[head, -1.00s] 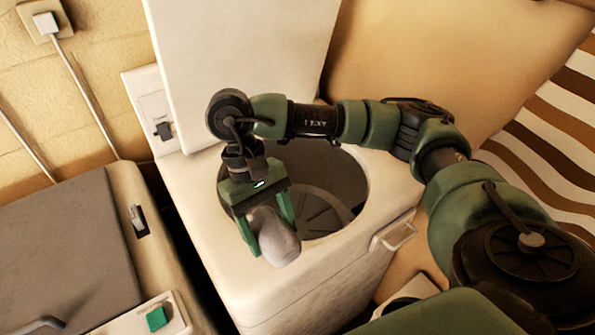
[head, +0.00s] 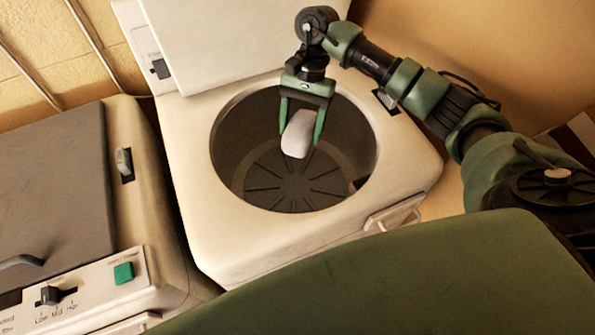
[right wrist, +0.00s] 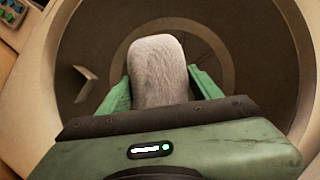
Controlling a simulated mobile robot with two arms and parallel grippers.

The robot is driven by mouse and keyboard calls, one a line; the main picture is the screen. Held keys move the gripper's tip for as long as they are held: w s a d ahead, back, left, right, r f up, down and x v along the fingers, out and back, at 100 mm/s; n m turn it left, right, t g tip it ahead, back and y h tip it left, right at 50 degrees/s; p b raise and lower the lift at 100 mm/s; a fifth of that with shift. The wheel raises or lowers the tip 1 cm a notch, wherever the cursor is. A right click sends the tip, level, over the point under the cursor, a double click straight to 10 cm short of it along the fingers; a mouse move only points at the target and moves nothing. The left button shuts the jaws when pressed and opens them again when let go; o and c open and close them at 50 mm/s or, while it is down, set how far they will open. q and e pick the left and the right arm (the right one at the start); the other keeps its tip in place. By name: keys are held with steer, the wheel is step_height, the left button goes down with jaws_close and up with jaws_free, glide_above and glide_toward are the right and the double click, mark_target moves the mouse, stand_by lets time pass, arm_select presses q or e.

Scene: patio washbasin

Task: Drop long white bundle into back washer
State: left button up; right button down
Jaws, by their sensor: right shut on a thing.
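A long white bundle (head: 298,133) is held between the fingers of my right gripper (head: 301,122). In the head view it hangs over the round open tub of the back washer (head: 195,225). The washer's lid (head: 220,40) stands raised. In the right wrist view the bundle (right wrist: 158,72) sits between the green fingers of the right gripper (right wrist: 158,92), with the tub's dark inside around and beyond it. The tub floor, with its ribbed disc (head: 290,182), shows below the bundle in the head view. My left gripper is not in view.
A second machine with a closed grey lid (head: 50,190), a green button (head: 123,272) and a dial panel stands at the left. A handle (head: 393,214) sticks out from the back washer's front. The tub's rim surrounds the bundle.

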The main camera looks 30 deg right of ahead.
mark_target(304, 118)
step_height(304, 118, down, 2)
steer(key=shift+f, duration=0.6)
steer(key=shift+c, duration=1.1)
jaws_free()
arm_select(q)
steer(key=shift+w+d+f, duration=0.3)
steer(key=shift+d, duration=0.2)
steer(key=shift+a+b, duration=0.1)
steer(key=shift+b, duration=0.25)
arm_select(e)
steer(key=shift+w+d+r, duration=0.15)
steer(key=shift+r, duration=0.1)
steer(key=b+v, duration=0.3)
steer(key=v, duration=0.3)
steer(key=shift+d+r, duration=0.1)
steer(key=shift+w+d+r, duration=0.1)
steer(key=shift+r, duration=0.4)
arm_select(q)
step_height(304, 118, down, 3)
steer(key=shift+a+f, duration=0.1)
